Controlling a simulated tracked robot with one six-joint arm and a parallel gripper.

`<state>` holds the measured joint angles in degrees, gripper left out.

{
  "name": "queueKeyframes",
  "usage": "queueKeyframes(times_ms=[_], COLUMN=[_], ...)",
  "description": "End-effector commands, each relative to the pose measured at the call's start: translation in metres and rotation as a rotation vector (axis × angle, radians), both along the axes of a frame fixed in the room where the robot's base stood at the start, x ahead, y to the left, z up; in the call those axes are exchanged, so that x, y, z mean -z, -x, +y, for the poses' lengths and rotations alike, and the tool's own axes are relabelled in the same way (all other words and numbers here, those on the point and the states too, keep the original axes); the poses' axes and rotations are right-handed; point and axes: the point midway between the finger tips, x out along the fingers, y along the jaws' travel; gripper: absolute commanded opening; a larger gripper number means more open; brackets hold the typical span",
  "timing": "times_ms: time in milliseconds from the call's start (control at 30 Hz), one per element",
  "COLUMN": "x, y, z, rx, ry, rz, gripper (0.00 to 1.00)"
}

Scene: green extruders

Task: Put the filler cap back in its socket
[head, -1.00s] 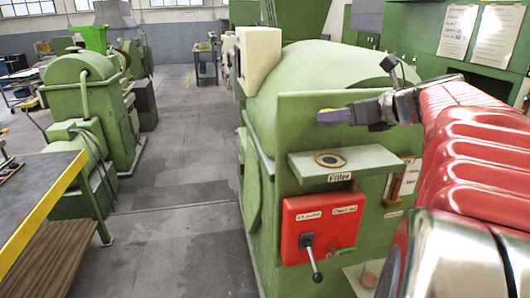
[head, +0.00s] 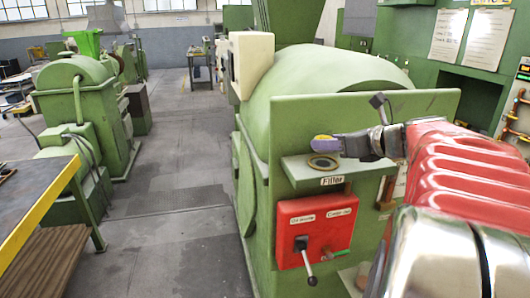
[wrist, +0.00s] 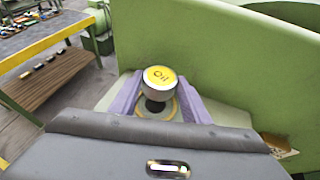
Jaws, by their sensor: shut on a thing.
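The filler cap (wrist: 160,82) has a yellow top marked "Oil" and a grey metal side. My gripper (wrist: 158,95) is shut on it, with a purple finger on each side. In the wrist view the cap stands above the socket (wrist: 148,107), whose dark hole and ring show partly below it. In the head view the socket (head: 323,162) is a ringed hole in the green shelf (head: 300,172) above the "Filler" label. My gripper (head: 322,145) is just above it there, with a bit of yellow at its tip. I cannot tell the exact gap between cap and socket.
A red control box (head: 317,228) with a lever (head: 307,262) is below the shelf. A green upright panel (head: 360,115) stands behind the shelf. A table with a yellow edge (head: 45,195) is at the left, with clear floor (head: 185,190) between it and the machine.

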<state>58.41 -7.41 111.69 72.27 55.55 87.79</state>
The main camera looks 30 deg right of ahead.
Motion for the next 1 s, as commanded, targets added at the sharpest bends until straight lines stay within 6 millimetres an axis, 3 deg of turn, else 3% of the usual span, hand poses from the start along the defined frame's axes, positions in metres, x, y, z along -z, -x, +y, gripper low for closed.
queueKeyframes(times_ms=[167, 433, 667, 700, 1000], x=[0.006, 0.035, 0.039, 0.039, 0.038], y=[0.000, 0.001, 0.001, 0.001, 0.001], z=[0.000, 0.000, 0.000, 0.000, -0.001], rx=[0.001, 0.001, 0.002, 0.002, 0.003], ry=[-0.002, -0.001, -0.001, -0.001, -0.001], rz=[0.000, 0.000, 0.002, 0.003, 0.001], gripper=[0.13, 0.14, 0.14, 0.44, 0.61])
